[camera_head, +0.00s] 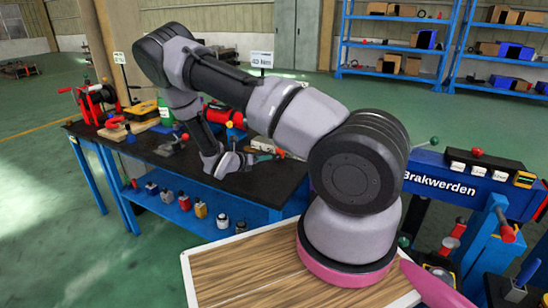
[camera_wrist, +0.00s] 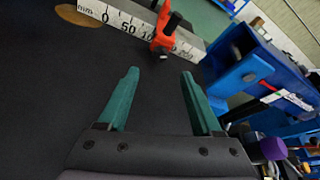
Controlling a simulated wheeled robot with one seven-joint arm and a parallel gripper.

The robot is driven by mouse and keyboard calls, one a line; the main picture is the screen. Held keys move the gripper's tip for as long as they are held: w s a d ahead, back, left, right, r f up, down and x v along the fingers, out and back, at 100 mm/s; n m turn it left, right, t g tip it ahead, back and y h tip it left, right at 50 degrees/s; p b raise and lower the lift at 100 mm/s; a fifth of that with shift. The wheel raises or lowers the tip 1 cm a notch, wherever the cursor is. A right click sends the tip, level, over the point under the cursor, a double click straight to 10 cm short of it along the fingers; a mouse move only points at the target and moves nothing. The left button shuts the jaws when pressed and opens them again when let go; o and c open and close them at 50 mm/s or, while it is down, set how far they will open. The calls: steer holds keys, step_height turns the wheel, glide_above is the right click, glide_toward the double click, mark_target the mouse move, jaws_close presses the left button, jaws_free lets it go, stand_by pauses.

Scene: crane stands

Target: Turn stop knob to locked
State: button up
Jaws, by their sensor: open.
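In the wrist view an orange-red stop (camera_wrist: 163,42) with a black knob or handle (camera_wrist: 174,22) stands on a white scale (camera_wrist: 125,22) marked in mm. My gripper (camera_wrist: 160,73) has two green fingers spread apart with nothing between them. The stop lies beyond the fingertips, near the top middle of the wrist view, apart from them. I cannot tell which setting the knob is at. In the head view my gripper (camera_head: 232,162) is low over the dark bench top (camera_head: 170,150), and the arm partly hides this area; I cannot make out the stop there.
A blue metal fixture (camera_wrist: 245,75) stands close at the right of the wrist view, with a purple knob (camera_wrist: 273,148) below. In the head view, red tools (camera_head: 97,98) stand on the bench's left end. Blue shelves (camera_head: 400,45) stand behind, and a blue "Brakwerden" stand (camera_head: 450,185) at right.

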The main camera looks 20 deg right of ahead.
mark_target(276, 157)
steer(key=x, duration=1)
steer(key=shift+w, duration=0.1)
jaws_close()
